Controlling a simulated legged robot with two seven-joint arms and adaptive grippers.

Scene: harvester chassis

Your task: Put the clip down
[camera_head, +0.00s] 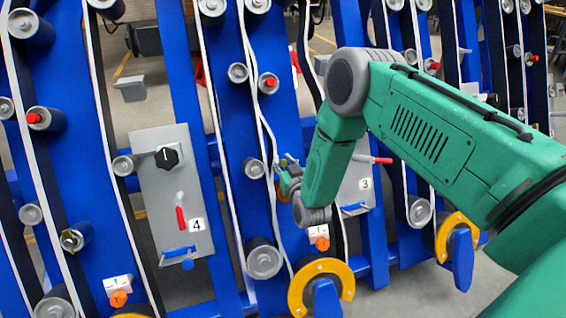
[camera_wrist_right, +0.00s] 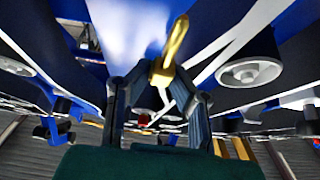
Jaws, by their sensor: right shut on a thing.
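My right gripper (camera_head: 284,168) is in front of a blue upright near the middle of the head view, close to the white belt. In the right wrist view my right gripper (camera_wrist_right: 160,84) is shut on a gold clip (camera_wrist_right: 173,48), which sticks up past the fingertips. The clip is hard to make out in the head view, where the gripper is small. My left gripper is not in view.
Blue uprights carry grey rollers (camera_head: 263,258) and white belts. A grey panel marked 4 (camera_head: 150,215) has a black knob and a red-handled lever. A panel marked 3 (camera_head: 357,195) is partly behind my arm. Yellow arcs (camera_head: 320,268) stand out low down.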

